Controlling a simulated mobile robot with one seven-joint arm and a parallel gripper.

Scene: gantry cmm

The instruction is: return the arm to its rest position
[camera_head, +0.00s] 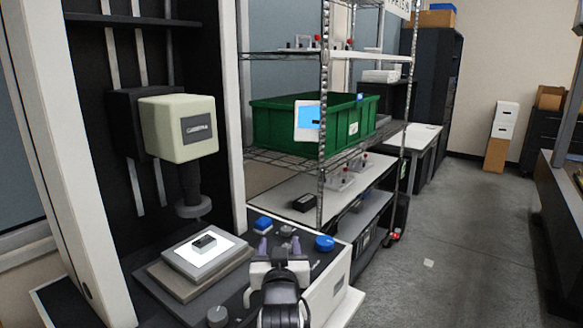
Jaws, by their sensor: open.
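My gripper (280,247) is at the bottom centre of the head view, at the end of my dark arm. Its two purple-grey fingers point away from me and stand apart, with nothing seen between them. It is in front of the dark control panel (318,262) of the measuring machine, near some grey knobs. I cannot tell whether the fingers touch the panel. A small dark block (204,241) sits on the lit white stage (186,262) to the left of my gripper.
The machine's pale head (178,128) hangs above the stage. A blue knob (324,243) and a blue piece (263,223) are close to my gripper. A wire shelf (292,160) with a green bin (312,124) stands behind. The floor (460,240) at right is mostly clear.

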